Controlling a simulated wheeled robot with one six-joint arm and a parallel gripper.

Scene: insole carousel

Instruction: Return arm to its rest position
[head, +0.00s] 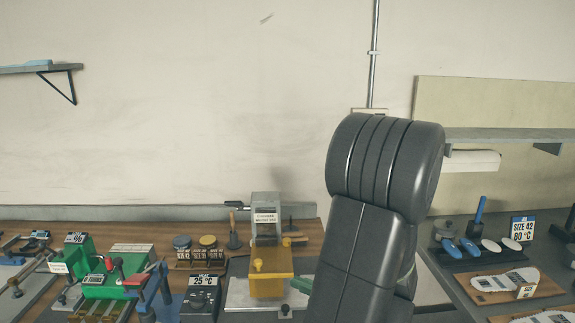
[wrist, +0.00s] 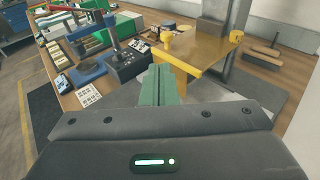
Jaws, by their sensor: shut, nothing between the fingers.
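My gripper (wrist: 161,88) shows in the wrist view with its green fingers together and nothing between them. It is over the near edge of the wooden bench, just left of and in front of a yellow machine table (wrist: 195,52). In the head view my dark arm stands upright right of the middle and hides part of the bench. A piece of green finger shows just left of the arm, beside the yellow machine (head: 268,272).
Green fixtures (head: 115,276), a blue press (head: 150,297) and a 25 °C controller (head: 201,296) crowd the left bench. A grey bench (head: 455,272) with insoles (head: 505,281) and a SIZE 42 sign (head: 522,229) is at right. Shelves (head: 510,134) hang on the wall. The floor at left (wrist: 15,120) is clear.

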